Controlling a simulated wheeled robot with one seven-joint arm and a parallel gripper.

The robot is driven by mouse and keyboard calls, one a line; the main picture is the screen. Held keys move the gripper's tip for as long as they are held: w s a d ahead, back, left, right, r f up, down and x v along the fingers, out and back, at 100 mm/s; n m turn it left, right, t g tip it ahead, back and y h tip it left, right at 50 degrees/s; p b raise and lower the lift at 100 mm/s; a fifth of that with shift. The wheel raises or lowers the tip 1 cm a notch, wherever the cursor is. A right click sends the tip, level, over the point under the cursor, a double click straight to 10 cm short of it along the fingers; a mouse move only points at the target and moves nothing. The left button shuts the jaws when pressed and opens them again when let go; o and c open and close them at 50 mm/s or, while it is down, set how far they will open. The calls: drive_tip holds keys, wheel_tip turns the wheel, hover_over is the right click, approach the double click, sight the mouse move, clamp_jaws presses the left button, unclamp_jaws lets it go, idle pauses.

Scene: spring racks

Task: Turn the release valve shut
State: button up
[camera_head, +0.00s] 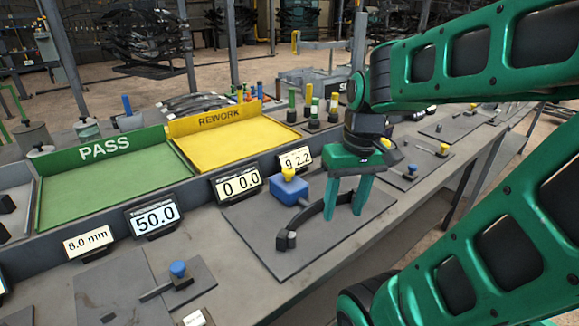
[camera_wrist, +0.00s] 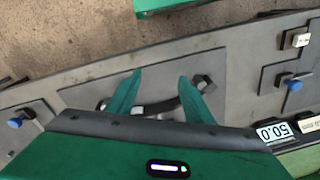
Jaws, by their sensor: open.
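A blue block (camera_head: 293,190) with a yellow knob (camera_head: 288,174) on top, possibly the release valve, stands on a grey plate (camera_head: 262,232). In front of it a dark curved bar (camera_head: 312,213) with a dark block (camera_head: 286,240) at its near end lies on the plate. My gripper (camera_head: 344,212) points down over the plate, right of the blue block, fingers apart. In the wrist view my gripper (camera_wrist: 160,75) has its fingers either side of part of the curved bar (camera_wrist: 163,105). Contact cannot be told. The blue block is not visible there.
A green PASS tray (camera_head: 95,190) and yellow REWORK tray (camera_head: 228,140) sit behind. Displays reading 50.0 (camera_head: 153,218), 00.0 (camera_head: 238,185) and 92.2 (camera_head: 295,159) line the bench. A blue-knobbed fixture (camera_head: 178,269) is at front left. Several coloured-top cylinders (camera_head: 313,111) stand behind the gripper.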

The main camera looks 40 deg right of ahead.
drive_tip(key=w+d+r+n+t+y, duration=0.1)
drive_tip(key=w+r+n, duration=0.15)
drive_tip(key=w, duration=0.35)
drive_tip(key=w+d+r+n, duration=0.2)
drive_tip(key=w+n, duration=0.2)
drive_tip(key=w, duration=0.3)
drive_tip(key=n+t+y, duration=0.1)
drive_tip(key=n+y, duration=0.1)
drive_tip(key=n, duration=0.5)
approach(288, 170)
drive_tip(key=x, duration=0.8)
drive_tip(key=shift+f, duration=0.15)
drive_tip(key=shift+d+t, duration=0.1)
drive_tip(key=shift+t, duration=0.2)
drive_tip(key=shift+c, duration=0.2)
drive_tip(key=c, duration=1)
